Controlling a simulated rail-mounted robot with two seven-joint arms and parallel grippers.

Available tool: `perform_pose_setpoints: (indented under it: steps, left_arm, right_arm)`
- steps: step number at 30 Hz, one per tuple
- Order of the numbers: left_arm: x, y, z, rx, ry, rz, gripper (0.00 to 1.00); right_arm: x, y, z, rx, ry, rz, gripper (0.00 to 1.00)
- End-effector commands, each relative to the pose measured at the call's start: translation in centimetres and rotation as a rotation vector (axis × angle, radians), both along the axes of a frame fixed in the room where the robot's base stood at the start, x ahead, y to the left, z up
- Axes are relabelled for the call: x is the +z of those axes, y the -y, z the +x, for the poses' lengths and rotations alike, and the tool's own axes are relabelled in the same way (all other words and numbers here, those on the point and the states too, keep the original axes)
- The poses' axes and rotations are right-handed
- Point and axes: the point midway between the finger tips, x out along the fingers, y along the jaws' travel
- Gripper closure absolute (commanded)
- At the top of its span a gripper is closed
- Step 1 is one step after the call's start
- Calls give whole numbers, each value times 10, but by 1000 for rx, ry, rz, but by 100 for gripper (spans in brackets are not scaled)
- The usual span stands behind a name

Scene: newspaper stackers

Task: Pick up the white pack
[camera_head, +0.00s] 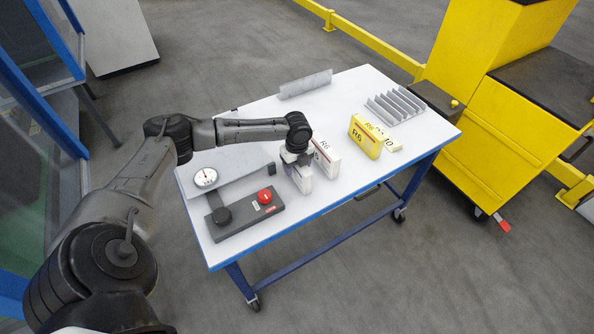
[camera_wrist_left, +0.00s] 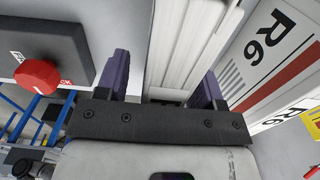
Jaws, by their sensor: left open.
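My left gripper (camera_head: 296,168) is over the table's near edge, pointing down, and its two dark purple fingers (camera_wrist_left: 163,82) are apart. A white pack (camera_head: 304,184) is directly under it, partly hidden by the hand. In the left wrist view, a white body with ribbed edges (camera_wrist_left: 185,48) lies between the fingers' lines; I cannot tell whether they touch it. A second white pack marked R6 (camera_head: 328,160) stands just right of the gripper and shows with a red stripe in the wrist view (camera_wrist_left: 262,62). My right gripper is not in view.
A dark box with a red button (camera_head: 265,197) and a scale with a round dial (camera_head: 205,178) are left. A grey plate (camera_head: 305,84) stands at the back.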

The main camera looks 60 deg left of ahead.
Motion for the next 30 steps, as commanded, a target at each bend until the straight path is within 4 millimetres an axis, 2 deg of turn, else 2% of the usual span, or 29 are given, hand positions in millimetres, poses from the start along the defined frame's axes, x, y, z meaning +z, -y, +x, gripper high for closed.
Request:
perform_pose_setpoints:
  steps: [6,25,30]
  left_arm:
    - [-1,0,0,0,1,0,39]
    - [0,0,0,0,0,0,100]
    - [0,0,0,1,2,1,100]
  right_arm:
    - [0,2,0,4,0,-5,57]
    - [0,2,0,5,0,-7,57]
    - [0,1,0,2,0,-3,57]
